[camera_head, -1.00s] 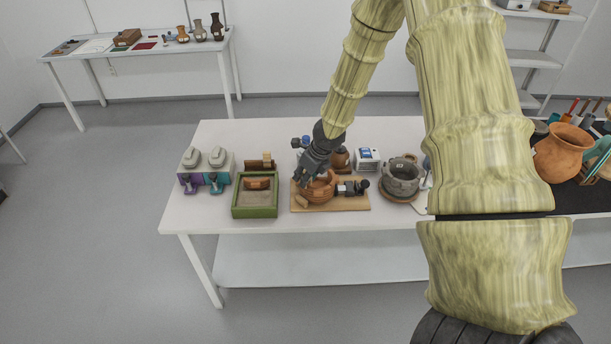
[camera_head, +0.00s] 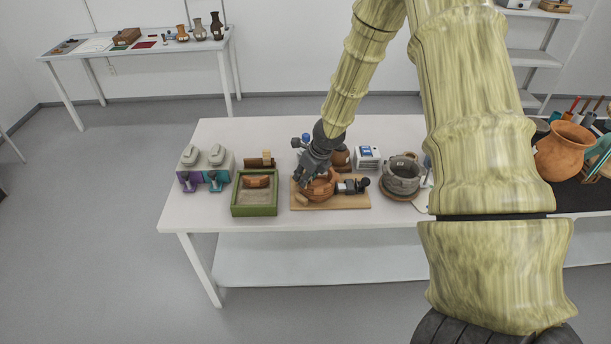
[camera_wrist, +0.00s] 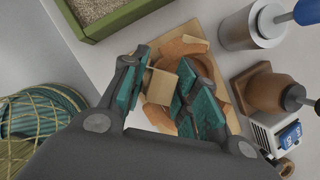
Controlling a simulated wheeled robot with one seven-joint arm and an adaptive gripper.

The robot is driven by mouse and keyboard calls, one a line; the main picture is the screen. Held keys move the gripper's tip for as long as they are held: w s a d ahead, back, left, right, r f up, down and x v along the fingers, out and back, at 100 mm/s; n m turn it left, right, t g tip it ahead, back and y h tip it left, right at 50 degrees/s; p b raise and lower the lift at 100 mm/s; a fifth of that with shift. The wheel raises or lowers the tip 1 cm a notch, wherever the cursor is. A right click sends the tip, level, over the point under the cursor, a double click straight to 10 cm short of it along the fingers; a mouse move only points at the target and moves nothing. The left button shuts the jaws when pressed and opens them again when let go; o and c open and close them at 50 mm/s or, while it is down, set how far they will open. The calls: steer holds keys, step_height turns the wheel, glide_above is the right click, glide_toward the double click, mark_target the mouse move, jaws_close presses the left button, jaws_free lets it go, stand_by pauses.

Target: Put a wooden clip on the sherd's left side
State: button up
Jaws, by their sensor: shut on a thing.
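My gripper (camera_wrist: 160,92) is shut on a tan wooden clip (camera_wrist: 160,86), which sits between its teal finger pads. In the head view my gripper (camera_head: 303,180) is low over the left part of the terracotta bowl (camera_head: 322,189), which stands on a wooden board (camera_head: 345,206). In the wrist view the terracotta wall (camera_wrist: 186,46) shows beyond the clip, and my fingers hide much of the bowl. A small tan block (camera_head: 302,199) shows at the board's front left; I cannot tell whether it is the held clip. Contact between clip and sherd is unclear.
A green sand tray (camera_head: 255,210) with a terracotta piece stands left of the board. A dark clamp-like device (camera_head: 350,186) lies on the board's right. Jars and a white box (camera_head: 367,156) stand behind. The table's front left is clear.

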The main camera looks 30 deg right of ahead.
steer(key=shift+f, duration=0.15)
stand_by(0.6)
steer(key=o, duration=0.8)
steer(key=shift+r, duration=0.2)
steer(key=shift+r+p, duration=1.45)
steer(key=shift+r, duration=0.65)
